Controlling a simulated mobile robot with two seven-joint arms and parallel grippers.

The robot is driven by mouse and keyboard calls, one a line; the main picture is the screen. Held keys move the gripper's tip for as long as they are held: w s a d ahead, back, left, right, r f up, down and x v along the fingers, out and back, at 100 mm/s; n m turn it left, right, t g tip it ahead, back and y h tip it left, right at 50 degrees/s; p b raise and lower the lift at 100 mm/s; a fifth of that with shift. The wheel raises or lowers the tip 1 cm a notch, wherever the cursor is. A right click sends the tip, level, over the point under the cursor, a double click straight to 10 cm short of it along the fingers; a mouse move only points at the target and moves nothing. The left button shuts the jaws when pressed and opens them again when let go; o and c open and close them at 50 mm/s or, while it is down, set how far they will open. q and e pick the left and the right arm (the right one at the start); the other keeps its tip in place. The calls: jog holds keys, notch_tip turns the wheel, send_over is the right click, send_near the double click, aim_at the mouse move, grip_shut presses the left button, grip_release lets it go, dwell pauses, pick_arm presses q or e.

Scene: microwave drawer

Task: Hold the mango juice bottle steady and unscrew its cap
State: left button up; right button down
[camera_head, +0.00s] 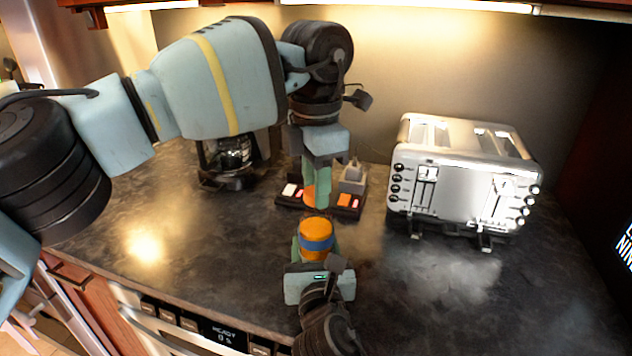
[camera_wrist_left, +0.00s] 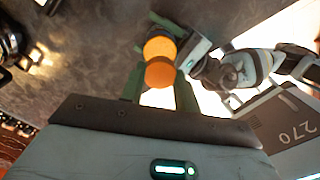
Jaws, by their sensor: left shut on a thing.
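The mango juice bottle (camera_head: 317,238) is orange with a blue band and looks upright at the middle of the counter. My right gripper (camera_head: 316,248) has green fingers on both sides of the bottle and looks shut on it; its lower part is hidden. My left gripper (camera_head: 315,204) points down just beyond the bottle top, shut on an orange cap (camera_head: 309,194). In the left wrist view the cap (camera_wrist_left: 160,73) sits between the green fingers, close to the bottle top (camera_wrist_left: 160,47). The cap looks apart from the bottle; the gap's depth is unclear.
A silver toaster (camera_head: 465,185) stands at the right. A dark tray (camera_head: 290,203) with small items lies behind my left gripper. A dark coffee maker (camera_head: 228,160) stands at the back left. Counter space left of the bottle is clear; the microwave drawer panel (camera_head: 222,334) is below the front edge.

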pick_arm(q)
jog(key=n, duration=0.7)
jog(key=shift+n, duration=0.4)
jog(key=n, duration=2)
jog(key=shift+r, duration=0.1)
jog(key=shift+r, duration=0.15)
jog(key=shift+r, duration=0.95)
